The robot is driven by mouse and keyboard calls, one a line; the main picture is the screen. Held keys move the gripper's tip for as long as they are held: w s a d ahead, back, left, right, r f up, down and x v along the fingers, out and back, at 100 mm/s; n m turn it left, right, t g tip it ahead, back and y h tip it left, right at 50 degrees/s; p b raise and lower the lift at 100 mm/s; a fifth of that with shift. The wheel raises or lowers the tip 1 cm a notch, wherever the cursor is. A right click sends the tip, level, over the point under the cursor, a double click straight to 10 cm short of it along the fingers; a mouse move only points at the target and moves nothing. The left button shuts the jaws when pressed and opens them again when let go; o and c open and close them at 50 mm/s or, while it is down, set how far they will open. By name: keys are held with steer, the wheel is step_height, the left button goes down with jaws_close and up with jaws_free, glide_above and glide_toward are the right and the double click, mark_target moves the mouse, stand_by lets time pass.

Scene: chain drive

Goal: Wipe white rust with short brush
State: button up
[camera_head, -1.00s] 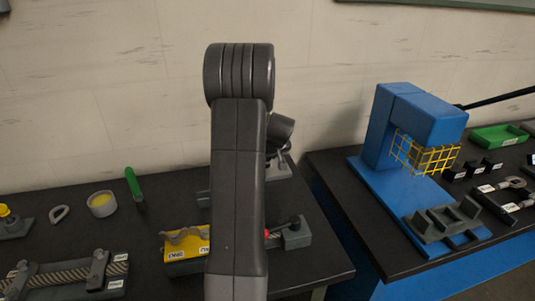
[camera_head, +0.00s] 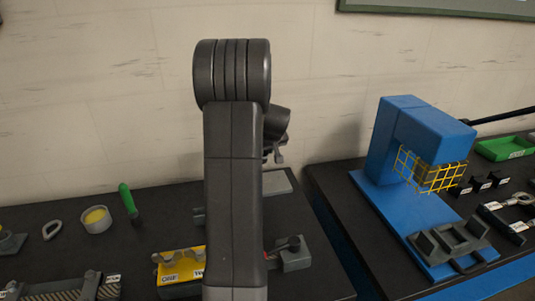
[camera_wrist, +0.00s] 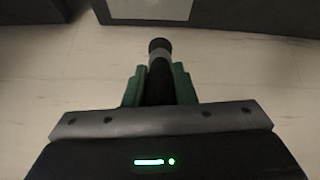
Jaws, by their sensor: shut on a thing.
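In the wrist view, my gripper (camera_wrist: 158,85) has green fingers shut on a dark cylindrical tool (camera_wrist: 159,52) with a grey collar and a round dark tip, which looks like the short brush. A pale surface lies behind it. In the head view, my arm hides most of the tool and gripper; only a small grey part of the wrist end shows, above the back of the left bench. A yellow block (camera_head: 170,274) with grey lobed parts and labels sits on the bench, partly behind my arm. I cannot make out any white rust.
A chain-like strip (camera_head: 65,294) lies at lower left. A green-handled tool (camera_head: 128,198), a round tin (camera_head: 96,220) and a grey ring (camera_head: 52,230) lie on the left bench. A blue press (camera_head: 410,145) with a yellow guard stands on the right bench. A gap separates the benches.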

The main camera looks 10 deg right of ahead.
steer(key=shift+r+p, duration=0.35)
steer(key=shift+r, duration=0.7)
steer(key=shift+f+b, duration=0.55)
steer(key=shift+b, duration=0.1)
steer(key=shift+r, duration=0.1)
